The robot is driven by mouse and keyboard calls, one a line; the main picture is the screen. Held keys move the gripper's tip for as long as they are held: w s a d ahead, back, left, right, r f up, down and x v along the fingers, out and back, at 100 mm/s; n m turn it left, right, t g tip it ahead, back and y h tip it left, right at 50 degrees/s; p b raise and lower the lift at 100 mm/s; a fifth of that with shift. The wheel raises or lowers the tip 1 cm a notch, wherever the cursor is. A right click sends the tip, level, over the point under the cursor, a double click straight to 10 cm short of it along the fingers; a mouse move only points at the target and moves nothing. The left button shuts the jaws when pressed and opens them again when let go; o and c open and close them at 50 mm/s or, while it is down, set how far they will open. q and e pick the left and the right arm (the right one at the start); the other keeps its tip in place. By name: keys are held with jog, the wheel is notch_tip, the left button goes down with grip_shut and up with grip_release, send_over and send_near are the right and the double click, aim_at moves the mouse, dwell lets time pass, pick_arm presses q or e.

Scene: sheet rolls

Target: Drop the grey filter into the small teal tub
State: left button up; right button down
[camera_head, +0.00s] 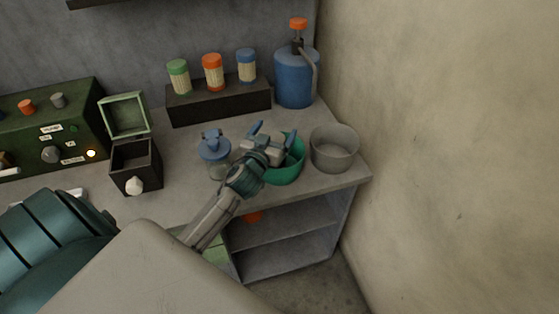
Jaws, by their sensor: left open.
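The small teal tub (290,172) stands on the bench near its front edge, its opening partly covered by my left gripper. My left gripper (272,132) is open, with its blue fingertips apart, over the left and back part of the tub. I cannot make out a grey filter; the gripper and wrist hide much of the tub's inside. My right gripper is not in view.
A grey round bin (334,152) stands right of the tub, near the wall. A blue-lidded jar (215,150) stands close left of my wrist. A dark box (136,168) with a raised lid, a shelf block (220,103) with three capped jars and a blue canister (294,82) stand around.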

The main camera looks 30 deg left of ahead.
pick_arm(q)
jog(key=s+d+b, duration=0.1)
jog(key=s+b, duration=0.2)
jog(key=s, duration=0.6)
jog(key=shift+d, duration=0.35)
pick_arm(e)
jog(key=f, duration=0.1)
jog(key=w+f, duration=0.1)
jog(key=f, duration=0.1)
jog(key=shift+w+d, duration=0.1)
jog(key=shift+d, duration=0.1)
pick_arm(q)
jog(key=shift+s, duration=0.1)
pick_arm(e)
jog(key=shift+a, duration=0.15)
